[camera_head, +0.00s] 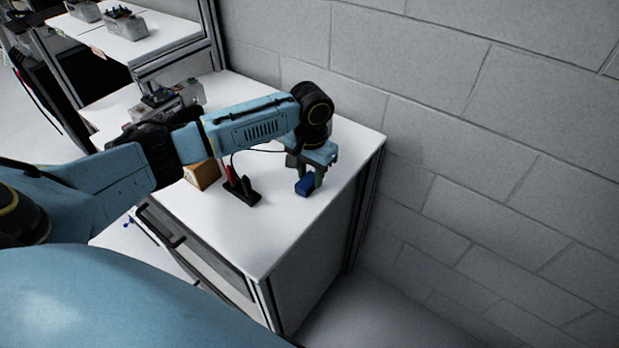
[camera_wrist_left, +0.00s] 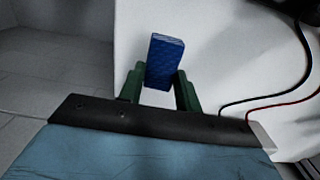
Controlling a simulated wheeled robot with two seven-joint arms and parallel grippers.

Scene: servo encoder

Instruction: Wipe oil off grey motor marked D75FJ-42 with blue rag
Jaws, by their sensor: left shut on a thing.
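The blue rag (camera_head: 305,186) is a small folded block at the right end of the white table. My left gripper (camera_head: 307,178) points down and its green fingers are shut on the rag. In the left wrist view the rag (camera_wrist_left: 165,62) sits between the two fingertips (camera_wrist_left: 162,84), over the white tabletop. I cannot tell whether the rag touches the table. A grey motor-like unit (camera_head: 165,103) stands farther back on the table, partly hidden behind my left arm. Its marking cannot be read. My right gripper is not in view.
A black stand with red and black probes (camera_head: 241,190) and a wooden block (camera_head: 202,174) stand left of the gripper. Cables run across the wrist view. A brick wall (camera_head: 450,110) borders the table behind. More grey units (camera_head: 125,24) sit on another table. The table's front right (camera_head: 275,235) is clear.

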